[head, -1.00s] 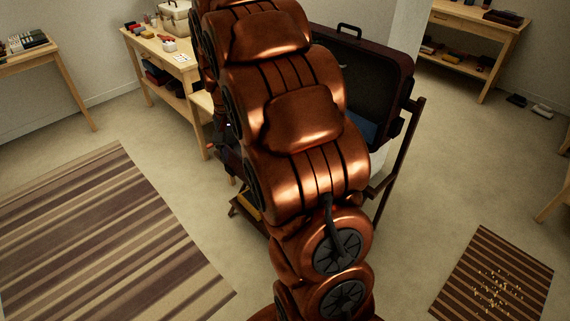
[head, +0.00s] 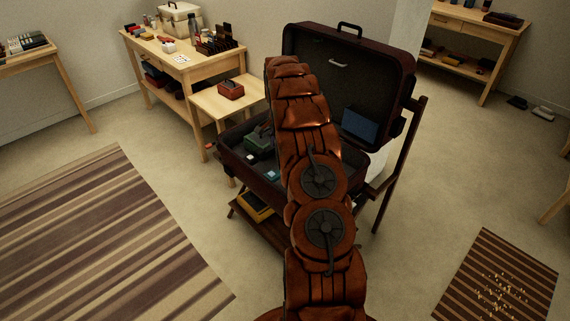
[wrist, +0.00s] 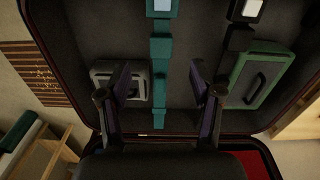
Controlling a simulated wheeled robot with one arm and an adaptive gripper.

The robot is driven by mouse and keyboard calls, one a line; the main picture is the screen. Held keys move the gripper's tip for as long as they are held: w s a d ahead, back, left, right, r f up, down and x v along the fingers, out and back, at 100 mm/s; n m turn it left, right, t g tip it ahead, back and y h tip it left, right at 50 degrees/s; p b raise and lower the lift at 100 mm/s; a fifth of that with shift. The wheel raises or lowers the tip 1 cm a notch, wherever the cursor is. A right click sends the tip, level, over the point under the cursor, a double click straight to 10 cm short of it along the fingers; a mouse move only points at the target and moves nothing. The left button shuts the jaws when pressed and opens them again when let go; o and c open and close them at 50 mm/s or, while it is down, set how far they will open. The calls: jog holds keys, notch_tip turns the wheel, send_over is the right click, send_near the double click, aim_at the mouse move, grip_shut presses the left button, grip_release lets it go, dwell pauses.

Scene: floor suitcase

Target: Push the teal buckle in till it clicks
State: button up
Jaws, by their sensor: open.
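The open suitcase (head: 236,170) rests on a stand in the head view. In the wrist view, a teal strap with the teal buckle (wrist: 160,50) runs down the middle of the case floor (wrist: 185,50). A pale square shows at the strap's top end. I cannot tell whether the buckle's halves are joined. My gripper (wrist: 162,78) is open, its two dark fingers on either side of the strap, apart from it in the picture. Its height above the strap is unclear. In the head view my arm hides the gripper and part of the case.
A black strap (wrist: 236,42) and a green case (wrist: 258,75) lie right of the teal strap in the wrist view; a grey box (wrist: 118,84) lies left. The raised lid (head: 350,75) stands behind. A small table (head: 220,102) with a red box (head: 231,90) adjoins the suitcase.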

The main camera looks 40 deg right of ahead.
jog(key=d+f, duration=0.2)
jog(key=shift+d+f+m, duration=0.1)
jog(key=shift+f+m, duration=0.2)
jog(key=shift+f, duration=0.05)
notch_tip(320, 180, down, 8)
jog(key=shift+r+p, duration=0.25)
jog(key=shift+p, duration=0.45)
grip_shut()
